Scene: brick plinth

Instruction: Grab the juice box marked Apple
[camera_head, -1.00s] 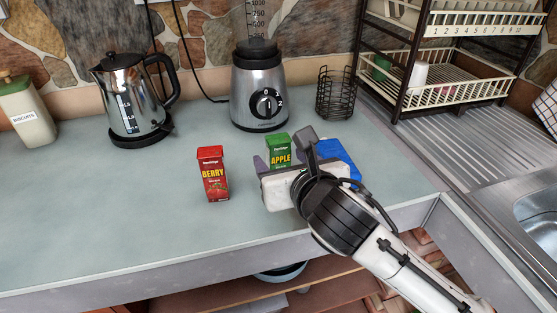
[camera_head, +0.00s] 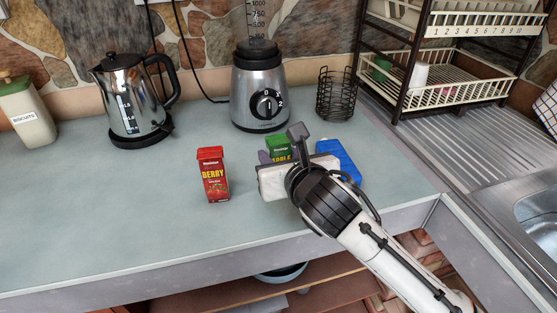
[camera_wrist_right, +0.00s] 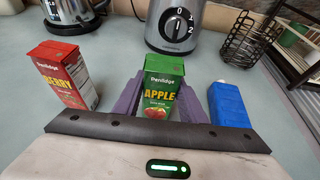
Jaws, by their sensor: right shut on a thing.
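The green juice box marked Apple (camera_head: 279,147) stands on the counter, its lower part hidden behind my right gripper in the head view. In the right wrist view the Apple box (camera_wrist_right: 160,92) is upright between the two purple fingers. My right gripper (camera_wrist_right: 163,103) is shut on it, one finger against each side. In the head view the right gripper (camera_head: 281,158) comes in from the lower right. My left gripper is not in view.
A red Berry box (camera_head: 213,175) stands to the left, apart from the gripper. A blue box (camera_head: 338,160) is close on the right. A blender (camera_head: 259,90), a wire basket (camera_head: 337,95) and a kettle (camera_head: 132,100) stand behind. The counter's left front is clear.

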